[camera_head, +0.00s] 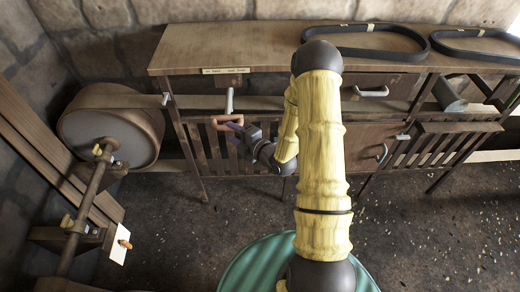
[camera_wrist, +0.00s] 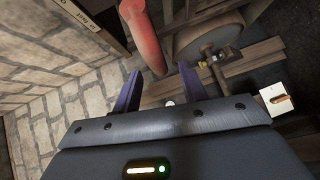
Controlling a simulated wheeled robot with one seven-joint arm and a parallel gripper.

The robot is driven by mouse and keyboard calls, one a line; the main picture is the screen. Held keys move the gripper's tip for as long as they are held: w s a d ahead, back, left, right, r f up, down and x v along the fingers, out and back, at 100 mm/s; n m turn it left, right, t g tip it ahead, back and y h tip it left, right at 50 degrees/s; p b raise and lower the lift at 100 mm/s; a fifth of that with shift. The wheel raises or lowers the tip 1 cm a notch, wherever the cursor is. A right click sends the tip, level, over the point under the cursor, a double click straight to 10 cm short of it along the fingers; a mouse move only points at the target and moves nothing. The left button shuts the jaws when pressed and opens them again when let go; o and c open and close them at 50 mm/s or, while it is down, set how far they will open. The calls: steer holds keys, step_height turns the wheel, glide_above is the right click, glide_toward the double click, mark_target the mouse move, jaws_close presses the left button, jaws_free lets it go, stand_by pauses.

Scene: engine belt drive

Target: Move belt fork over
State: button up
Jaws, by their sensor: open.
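The belt fork shows as a reddish-brown bar (camera_head: 228,118) at the front of the bench, below a short pale upright rod (camera_head: 229,100). A flat belt (camera_head: 195,102) runs behind it from the big drum (camera_head: 112,128) at left. My gripper (camera_head: 236,127) is at the reddish bar, with its dark purple fingers close to it. In the wrist view the red bar (camera_wrist: 144,36) comes down from the top, its rounded end near the gap between my spread fingers (camera_wrist: 160,84). Nothing is gripped; I cannot tell whether a finger touches the bar.
A label plate (camera_head: 225,70) is on the bench edge (camera_head: 260,62) above the fork. Two black belt loops (camera_head: 365,52) (camera_head: 478,57) lie on top. A white switch plate with an orange lever (camera_head: 121,244) is at lower left. Open floor (camera_head: 190,225) lies in front.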

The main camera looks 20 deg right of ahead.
steer(key=p+v, duration=0.2)
steer(key=v, duration=1.1)
steer(key=shift+s+d+p, duration=0.15)
steer(key=shift+s+p, duration=0.15)
steer(key=shift+p, duration=0.1)
